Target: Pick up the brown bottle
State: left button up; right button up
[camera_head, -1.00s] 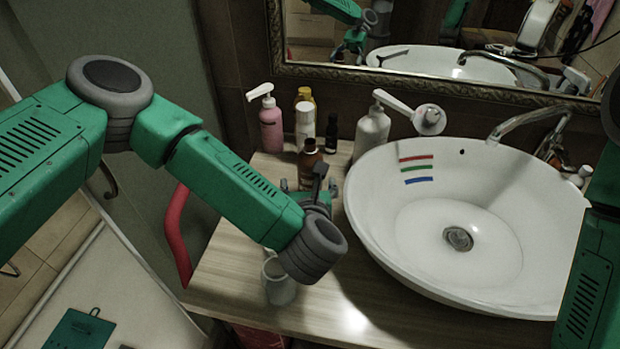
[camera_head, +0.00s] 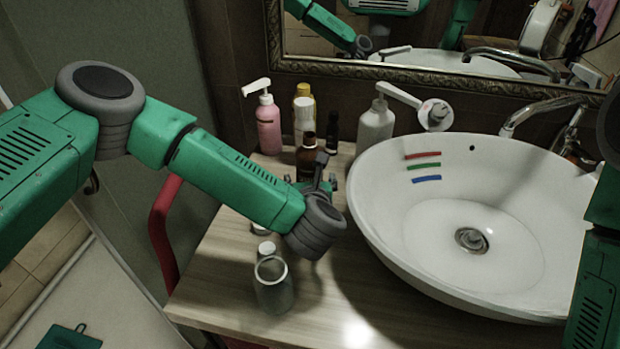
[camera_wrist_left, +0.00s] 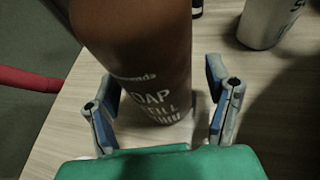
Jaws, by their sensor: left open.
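The brown bottle (camera_head: 308,156) stands upright at the back of the counter, left of the basin. In the left wrist view the brown bottle (camera_wrist_left: 138,45) is large, with white lettering, and sits between the two fingers. My left gripper (camera_head: 318,184) is at the near side of the bottle in the head view, partly hidden by my wrist. In the left wrist view my left gripper (camera_wrist_left: 162,92) is open, one finger on each side of the bottle, with gaps showing. My right gripper is out of view.
A pink pump bottle (camera_head: 268,124), a yellow-capped bottle (camera_head: 304,90), a small dark bottle (camera_head: 332,134) and a grey-white pump bottle (camera_head: 375,128) stand close around. A glass cup (camera_head: 273,290) stands in front. The white basin (camera_head: 400,255) fills the right side.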

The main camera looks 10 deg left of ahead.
pick_arm(q)
jog(key=shift+w, duration=0.15)
jog(key=c, duration=1.4)
jog(key=shift+r, duration=0.2)
jog(key=shift+c, duration=0.2)
